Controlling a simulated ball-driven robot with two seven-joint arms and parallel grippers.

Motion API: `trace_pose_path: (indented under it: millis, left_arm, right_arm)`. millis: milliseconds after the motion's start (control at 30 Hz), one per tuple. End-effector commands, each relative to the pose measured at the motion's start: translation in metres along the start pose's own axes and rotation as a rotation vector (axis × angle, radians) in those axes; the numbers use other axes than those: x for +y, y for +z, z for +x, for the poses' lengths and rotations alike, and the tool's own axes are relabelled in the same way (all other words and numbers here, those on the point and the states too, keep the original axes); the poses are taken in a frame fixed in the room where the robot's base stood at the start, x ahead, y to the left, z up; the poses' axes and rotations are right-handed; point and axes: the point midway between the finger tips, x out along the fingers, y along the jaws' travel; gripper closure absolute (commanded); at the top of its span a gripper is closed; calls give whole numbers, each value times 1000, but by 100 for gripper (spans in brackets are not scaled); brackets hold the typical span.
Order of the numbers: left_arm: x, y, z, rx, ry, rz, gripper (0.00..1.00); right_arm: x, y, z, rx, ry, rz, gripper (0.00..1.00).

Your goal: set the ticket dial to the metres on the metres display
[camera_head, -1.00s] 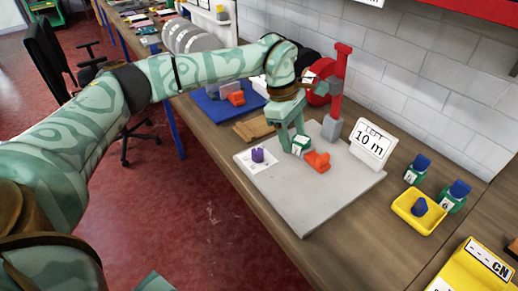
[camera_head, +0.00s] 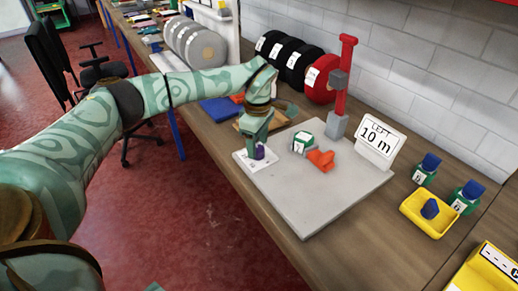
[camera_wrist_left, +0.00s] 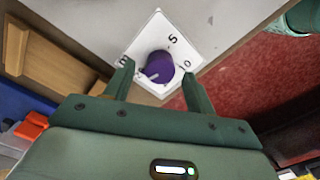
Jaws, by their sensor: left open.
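The ticket dial is a purple knob (camera_wrist_left: 158,68) on a white card (camera_wrist_left: 178,38) marked 5 and 10; a light pointer line on the knob points to the lower left in the left wrist view. In the head view the knob (camera_head: 260,152) is partly hidden by my left gripper (camera_head: 252,148). My left gripper (camera_wrist_left: 155,85) is open, its two fingers on either side of the knob; I cannot tell whether they touch it. The metres display (camera_head: 376,139) is a white sign reading "LEFT 10 m". My right gripper is not in view.
A green-and-white block (camera_head: 302,143) and an orange piece (camera_head: 321,160) lie on the grey board (camera_head: 310,205) right of the dial. A red post (camera_head: 343,85) stands behind. A yellow tray (camera_head: 428,213) is at the right. The board's front is clear.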

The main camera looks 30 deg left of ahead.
Motion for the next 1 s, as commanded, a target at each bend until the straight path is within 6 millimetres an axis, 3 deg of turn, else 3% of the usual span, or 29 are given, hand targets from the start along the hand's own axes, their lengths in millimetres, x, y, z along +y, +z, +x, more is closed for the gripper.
trace_pose_path:
  millis: [100, 433, 467, 600, 1000]
  left_arm:
    - [0, 0, 12, 0, -1, -1, 45]
    - [0, 0, 15, 0, 1, 0, 45]
    - [0, 0, 15, 0, 1, 0, 50]
    - [0, 0, 15, 0, 1, 0, 89]
    - [0, 1, 12, -1, 0, -49, 89]
  right_arm:
    - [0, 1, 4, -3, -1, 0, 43]
    - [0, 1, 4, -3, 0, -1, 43]
    - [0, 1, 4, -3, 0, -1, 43]
    - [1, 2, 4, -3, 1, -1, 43]
    - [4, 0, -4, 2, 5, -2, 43]
